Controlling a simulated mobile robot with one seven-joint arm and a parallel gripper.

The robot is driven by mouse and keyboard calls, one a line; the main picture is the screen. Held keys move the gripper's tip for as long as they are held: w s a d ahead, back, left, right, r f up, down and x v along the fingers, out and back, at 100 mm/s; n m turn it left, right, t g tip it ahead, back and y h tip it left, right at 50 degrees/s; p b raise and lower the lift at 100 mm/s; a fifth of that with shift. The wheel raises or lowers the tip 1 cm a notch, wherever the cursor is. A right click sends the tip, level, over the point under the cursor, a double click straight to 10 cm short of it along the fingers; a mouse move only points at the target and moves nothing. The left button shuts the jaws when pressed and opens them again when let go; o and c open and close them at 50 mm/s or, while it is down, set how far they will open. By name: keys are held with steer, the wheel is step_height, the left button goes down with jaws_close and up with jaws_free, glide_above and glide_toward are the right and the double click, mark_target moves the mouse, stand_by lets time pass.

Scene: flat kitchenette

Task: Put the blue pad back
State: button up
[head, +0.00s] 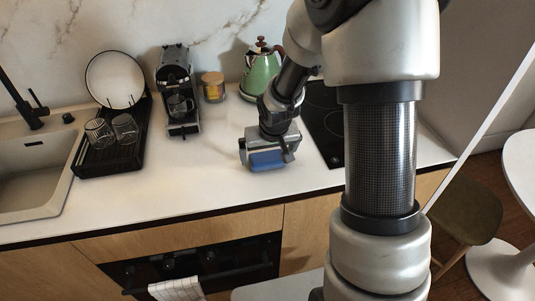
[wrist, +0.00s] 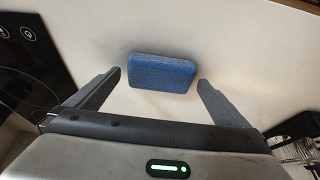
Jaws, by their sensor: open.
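The blue pad (head: 267,161) lies on the white counter, left of the black cooktop, in the head view. In the wrist view the blue pad (wrist: 162,72) lies flat just beyond and between the fingertips, with bare counter on both sides of it. My gripper (head: 268,158) is low over the counter at the pad, partly covering it in the head view. In the wrist view my gripper (wrist: 159,80) is open, one finger to each side of the pad, and no contact shows.
A black dish rack (head: 110,157) with glasses and a plate stands by the sink (head: 30,175). A coffee machine (head: 178,90), an orange jar (head: 213,87) and a green kettle (head: 262,75) stand along the wall. The cooktop (head: 322,120) is at right. Counter left of my gripper is clear.

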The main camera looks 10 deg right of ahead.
steer(key=shift+s+r, duration=0.1)
steer(key=shift+r, duration=0.35)
steer(key=s+r+t+p, duration=0.1)
steer(key=s+r+p, duration=0.3)
steer(key=s+r, duration=2)
step_height(320, 180, up, 4)
steer(key=shift+s+f+p, duration=0.1)
steer(key=shift+s+p, duration=0.05)
steer(key=shift+p, duration=0.15)
